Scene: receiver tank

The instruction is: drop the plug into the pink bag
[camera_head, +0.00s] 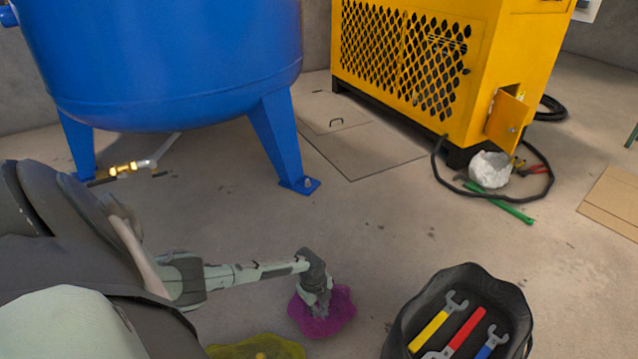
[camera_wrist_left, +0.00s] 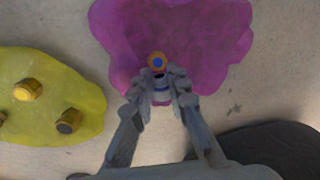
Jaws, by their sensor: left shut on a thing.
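The pink bag (camera_head: 342,312) is a flat, wavy-edged magenta shape on the floor. It also shows in the left wrist view (camera_wrist_left: 215,45). My left gripper (camera_head: 318,300) is over the bag and points down at it. In the left wrist view its fingers (camera_wrist_left: 160,88) are closed on the plug (camera_wrist_left: 157,62), a small brass-coloured piece with a blue centre. The pink bag lies behind the plug in that view. How high the plug is above the bag I cannot tell. In the head view the plug is not clearly seen. My right gripper is not in view.
A yellow bag (camera_head: 255,348) with brass fittings lies beside the pink one. A black tool bag (camera_head: 400,335) with wrenches stands at the right. A blue tank (camera_head: 180,60) and a yellow machine (camera_head: 480,70) stand behind. The middle floor is clear.

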